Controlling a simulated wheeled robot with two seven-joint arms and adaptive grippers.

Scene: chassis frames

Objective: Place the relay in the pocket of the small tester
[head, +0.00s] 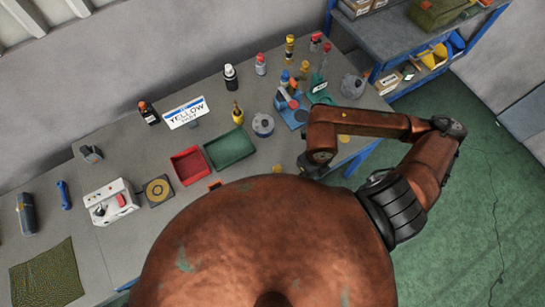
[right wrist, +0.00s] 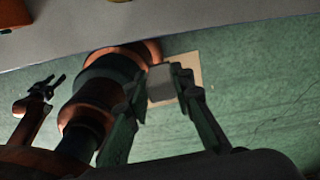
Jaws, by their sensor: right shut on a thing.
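In the right wrist view my right gripper (right wrist: 163,93) is shut on a small grey block (right wrist: 160,82), which I take to be the relay. In the head view this gripper (head: 308,170) is a dark shape at the bench's front edge, and the block cannot be made out. A white device (head: 108,203) with a red part stands at the bench's left; a blue fixture (head: 290,107) stands farther right. I cannot tell which is the small tester, and no pocket shows clearly. At the left of the right wrist view, my left gripper (right wrist: 46,88) has its fingers apart, empty.
A red tray (head: 189,166) and green tray (head: 230,148) lie mid-bench, with a tape roll (head: 263,125) beside them. A shelf (head: 400,35) is at the back right.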

